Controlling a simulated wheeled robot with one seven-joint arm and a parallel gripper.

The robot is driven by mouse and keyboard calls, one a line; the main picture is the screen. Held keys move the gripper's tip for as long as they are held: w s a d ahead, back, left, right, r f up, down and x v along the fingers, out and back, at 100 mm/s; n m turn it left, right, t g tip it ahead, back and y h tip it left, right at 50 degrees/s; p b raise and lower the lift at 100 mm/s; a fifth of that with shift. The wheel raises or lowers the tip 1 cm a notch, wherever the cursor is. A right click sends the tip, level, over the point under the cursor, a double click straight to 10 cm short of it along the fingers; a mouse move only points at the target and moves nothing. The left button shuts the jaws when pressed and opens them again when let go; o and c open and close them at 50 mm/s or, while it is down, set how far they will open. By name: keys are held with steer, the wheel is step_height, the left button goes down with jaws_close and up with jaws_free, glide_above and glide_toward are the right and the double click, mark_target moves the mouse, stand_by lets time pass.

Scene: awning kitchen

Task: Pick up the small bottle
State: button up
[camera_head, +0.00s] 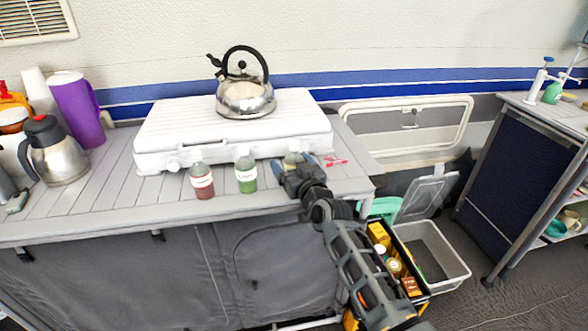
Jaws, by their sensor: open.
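Three small bottles stand in a row along the front of the grey slatted counter. One is a red bottle (203,184) with a white label, and one is a green bottle (246,177) with a white label. The third, a small bottle (292,158) with a yellowish-green upper part, stands at the right. My gripper (294,165) is open at this right bottle, in front of its lower part. The gripper hides most of this bottle, and I cannot tell whether the fingers touch it.
A white stove case (230,140) carrying a steel kettle (245,98) stands just behind the bottles. Small red items (334,161) lie right of my gripper. A steel jug (55,158) and a purple pitcher (78,108) stand at the left. Crates stand on the floor at the right.

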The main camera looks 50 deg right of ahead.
mark_target(297, 156)
steer(key=shift+c, duration=0.2)
steer(key=c, duration=0.9)
steer(key=shift+r+p, duration=0.9)
steer(key=shift+r, duration=1)
steer(key=shift+s+d+r, duration=0.1)
steer(key=shift+r, duration=0.15)
steer(key=s+d+r+b, duration=0.4)
steer(key=s+d+r, duration=0.2)
steer(key=d, duration=0.3)
steer(key=shift+s+d+r, duration=0.15)
steer(key=shift+s+r, duration=0.15)
steer(key=shift+r, duration=0.1)
